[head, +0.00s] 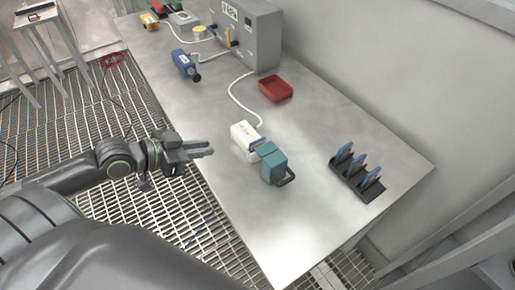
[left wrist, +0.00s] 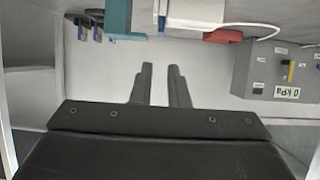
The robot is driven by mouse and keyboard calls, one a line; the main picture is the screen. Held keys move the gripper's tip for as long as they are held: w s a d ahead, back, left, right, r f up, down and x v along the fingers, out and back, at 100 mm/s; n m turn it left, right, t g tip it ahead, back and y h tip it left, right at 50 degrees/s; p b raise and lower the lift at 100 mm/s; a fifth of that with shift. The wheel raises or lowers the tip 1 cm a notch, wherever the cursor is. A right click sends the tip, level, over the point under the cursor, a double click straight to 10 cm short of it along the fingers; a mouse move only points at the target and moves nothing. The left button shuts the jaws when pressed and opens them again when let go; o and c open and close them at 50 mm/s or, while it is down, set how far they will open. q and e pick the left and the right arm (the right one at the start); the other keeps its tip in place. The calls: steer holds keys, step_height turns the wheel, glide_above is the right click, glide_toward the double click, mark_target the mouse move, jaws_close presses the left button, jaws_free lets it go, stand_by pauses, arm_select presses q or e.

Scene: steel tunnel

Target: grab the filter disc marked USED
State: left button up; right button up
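I cannot make out a disc marked USED in either view. A black rack (head: 354,184) at the table's right end holds blue pieces (head: 343,158) standing on edge; no marking on them is readable. Blue pieces also show small at the top left of the left wrist view (left wrist: 83,28). A teal box with a handle (head: 272,163) stands against a white unit (head: 243,137) mid-table. My left gripper (head: 211,149) is at the table's near edge, left of the white unit. Its fingers are a little apart and empty in the left wrist view (left wrist: 160,67). My right gripper is not in view.
A red tray (head: 275,89) and a grey cabinet (head: 258,42) stand toward the back. A white hose (head: 232,92) curves across the steel table (head: 277,225). A blue device (head: 184,64) lies left of the cabinet. The table's near right part is clear.

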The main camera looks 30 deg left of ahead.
arm_select(q)
steer(key=x, duration=0.4)
glide_toward(256, 141)
steer(key=x, duration=0.4)
steer(key=shift+p+x, duration=0.85)
steer(key=shift+x, duration=1.35)
steer(key=shift+w+d+f, duration=0.15)
steer(key=shift+d, duration=0.05)
jaws_close()
